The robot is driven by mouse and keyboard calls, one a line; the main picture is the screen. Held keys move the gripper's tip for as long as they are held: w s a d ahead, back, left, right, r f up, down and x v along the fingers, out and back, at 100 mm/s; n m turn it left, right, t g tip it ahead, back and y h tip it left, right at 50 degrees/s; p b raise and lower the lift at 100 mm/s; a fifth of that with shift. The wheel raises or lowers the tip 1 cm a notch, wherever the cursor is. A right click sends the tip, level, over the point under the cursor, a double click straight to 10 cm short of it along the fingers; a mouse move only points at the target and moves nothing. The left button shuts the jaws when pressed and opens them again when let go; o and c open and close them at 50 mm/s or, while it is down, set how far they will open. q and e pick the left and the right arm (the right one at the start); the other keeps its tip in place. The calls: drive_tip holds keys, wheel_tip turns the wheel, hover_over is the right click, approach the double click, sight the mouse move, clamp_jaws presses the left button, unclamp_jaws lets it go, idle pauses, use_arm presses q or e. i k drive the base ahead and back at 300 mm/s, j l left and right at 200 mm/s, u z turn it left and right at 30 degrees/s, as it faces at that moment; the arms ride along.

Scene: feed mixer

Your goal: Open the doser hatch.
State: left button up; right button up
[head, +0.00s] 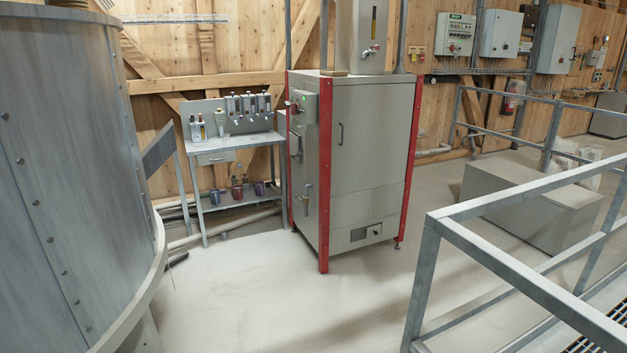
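A tall grey cabinet with red corner posts (370,170) stands in the middle of the head view, and it may be the doser. Its front has a large upper panel with a dark vertical handle (340,134), and this panel looks shut. A small plate with a dark window and a knob (365,233) sits low on the front. I cannot tell which part is the doser hatch. Neither of my grippers is in view.
A large grey drum (70,180) fills the left side. A metal bench (235,146) with bottles stands behind, left of the cabinet. A grey railing (530,280) crosses the right front, with a grey block (530,205) beyond it. The floor before the cabinet is clear.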

sight(371, 124)
drive_tip(key=i+u, duration=0.2)
drive_tip(key=i, duration=0.65)
drive_tip(key=i+l+u, duration=0.2)
drive_tip(key=i, duration=0.7)
drive_tip(key=i+l+z, duration=0.1)
drive_tip(key=i+z, duration=0.35)
drive_tip(key=i+j+z, duration=0.1)
drive_tip(key=i+z, duration=0.35)
drive_tip(key=i, duration=0.2)
drive_tip(key=i+j+z, duration=0.3)
drive_tip(key=i+z, duration=0.15)
drive_tip(key=i, duration=0.1)
